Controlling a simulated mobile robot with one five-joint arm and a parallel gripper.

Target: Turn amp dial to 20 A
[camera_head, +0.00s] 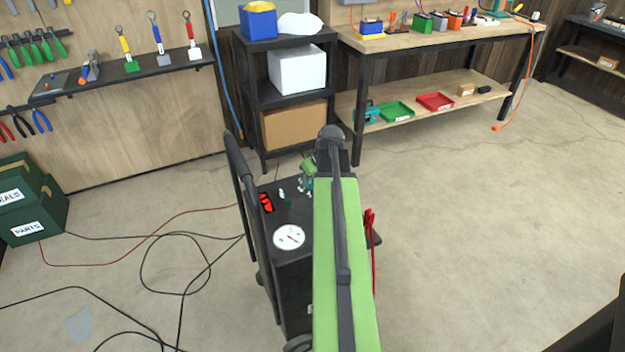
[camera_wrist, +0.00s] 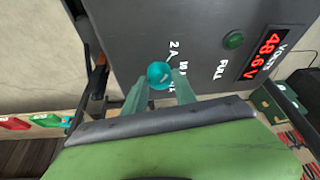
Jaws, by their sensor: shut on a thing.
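The amp dial (camera_wrist: 160,75) is a round teal knob on the dark grey panel of the cart (camera_wrist: 135,25). My gripper (camera_wrist: 159,84) has its two teal fingers on either side of the dial and is shut on it. A "2 A" label and a "10 A" label are beside the dial, and another label is partly hidden behind a finger. I cannot tell which mark the dial points to. In the head view my green arm covers much of the cart (camera_head: 289,272), and I cannot make out the dial there.
The panel has a green button (camera_wrist: 233,40), a "FULL" label and a red voltage display (camera_wrist: 262,58) reading about 48.6. The cart top has a round white gauge (camera_head: 289,237). A black shelf (camera_head: 262,100) stands behind the cart.

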